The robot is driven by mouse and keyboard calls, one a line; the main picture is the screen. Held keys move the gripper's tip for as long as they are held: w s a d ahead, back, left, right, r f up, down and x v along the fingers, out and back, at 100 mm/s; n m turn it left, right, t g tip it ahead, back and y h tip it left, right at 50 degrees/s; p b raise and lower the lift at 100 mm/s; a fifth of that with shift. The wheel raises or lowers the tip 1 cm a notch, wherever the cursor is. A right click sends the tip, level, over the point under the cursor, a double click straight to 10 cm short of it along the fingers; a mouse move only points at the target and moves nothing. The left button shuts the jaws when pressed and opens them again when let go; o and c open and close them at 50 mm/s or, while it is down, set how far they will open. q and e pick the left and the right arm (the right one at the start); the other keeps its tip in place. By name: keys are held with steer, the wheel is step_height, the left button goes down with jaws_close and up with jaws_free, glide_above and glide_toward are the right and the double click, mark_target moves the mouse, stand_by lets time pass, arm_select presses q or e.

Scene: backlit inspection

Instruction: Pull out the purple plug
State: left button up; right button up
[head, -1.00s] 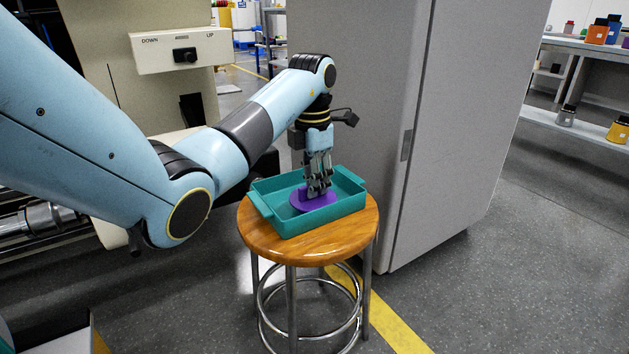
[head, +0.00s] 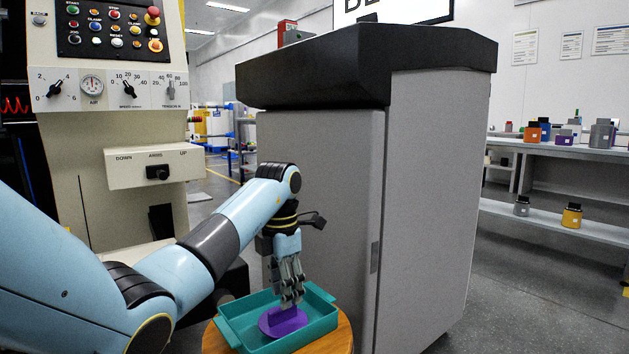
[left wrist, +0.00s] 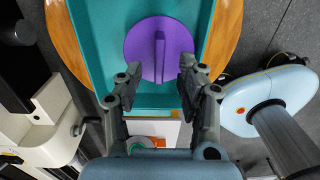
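The purple plug (head: 284,323) is a round disc with an upright ridge, in the teal tray (head: 232,332) on a round wooden stool (head: 343,340). In the left wrist view the plug (left wrist: 140,45) shows its ridge pointing between my fingers. My left gripper (head: 290,300) points down just above the plug. In the left wrist view its fingers (left wrist: 159,76) are apart, one on each side of the ridge line, and nothing is held between them. I cannot tell whether the disc lies loose or sits in an opening. My right gripper is not in view.
A grey cabinet (head: 425,200) with a dark top stands close behind and right of the stool. A machine with a control panel (head: 115,30) stands at the left. Shelves (head: 560,155) with several coloured containers are at the right. Grey floor is clear at the lower right.

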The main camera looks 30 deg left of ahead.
arm_select(q)
step_height(320, 180, up, 5)
steer(key=shift+w+p, duration=0.1)
steer(key=shift+p, duration=0.8)
steer(key=d+r+m+t+h+p, duration=0.1)
steer(key=d+r+t+h+p, duration=0.1)
steer(key=d+r+t+p, duration=0.25)
step_height(320, 180, up, 14)
steer(key=t+h+p, duration=0.4)
steer(key=t+p, duration=0.3)
steer(key=p, duration=0.2)
glide_above(298, 325)
steer(key=s+d, duration=0.6)
steer(key=d, duration=0.2)
steer(key=shift+a, duration=0.15)
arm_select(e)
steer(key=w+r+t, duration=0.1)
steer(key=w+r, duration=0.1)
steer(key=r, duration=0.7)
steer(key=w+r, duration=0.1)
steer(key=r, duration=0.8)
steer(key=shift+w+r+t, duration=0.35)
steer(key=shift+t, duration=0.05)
